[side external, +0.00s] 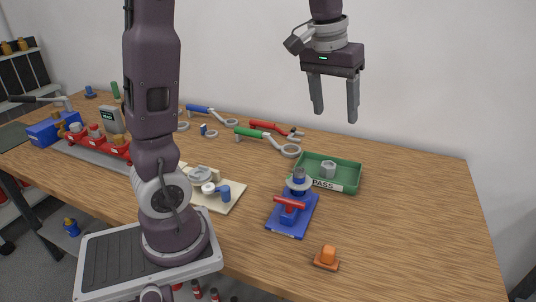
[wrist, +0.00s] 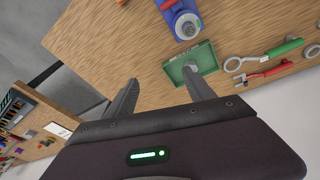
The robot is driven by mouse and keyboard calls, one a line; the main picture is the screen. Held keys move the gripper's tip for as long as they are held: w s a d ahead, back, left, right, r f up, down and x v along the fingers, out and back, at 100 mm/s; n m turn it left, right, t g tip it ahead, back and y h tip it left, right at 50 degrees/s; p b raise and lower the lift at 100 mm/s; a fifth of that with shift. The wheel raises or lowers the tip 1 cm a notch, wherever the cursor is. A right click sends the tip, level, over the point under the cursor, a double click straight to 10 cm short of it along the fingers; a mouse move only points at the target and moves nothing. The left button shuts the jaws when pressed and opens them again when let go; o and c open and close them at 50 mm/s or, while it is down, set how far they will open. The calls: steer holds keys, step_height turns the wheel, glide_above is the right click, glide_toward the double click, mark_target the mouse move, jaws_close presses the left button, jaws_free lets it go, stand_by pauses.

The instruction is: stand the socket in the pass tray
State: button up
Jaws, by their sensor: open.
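The green pass tray (side external: 347,183), with a white "PASS" label on its front, sits on the table right of centre. A short grey socket (side external: 328,169) is inside it and appears to stand upright on the tray floor, apart from the walls. Nothing touches the socket.
A blue valve stand (side external: 291,219) with a red handle and grey top is just left of the tray. An orange block (side external: 327,257) lies near the front edge. Green (side external: 262,135) and red-handled (side external: 270,127) wrenches lie behind. The table's right side is clear.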

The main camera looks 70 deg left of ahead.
steer(key=s+d+f+m+t, duration=0.1)
steer(key=s+d, duration=0.3)
steer(key=s, duration=0.6)
steer(key=s+d+f+m+t, duration=0.1)
steer(key=s+d+m, duration=0.3)
steer(key=s, duration=0.6)
steer(key=shift+s+d+t, duration=0.4)
steer(key=shift+d+t, duration=0.1)
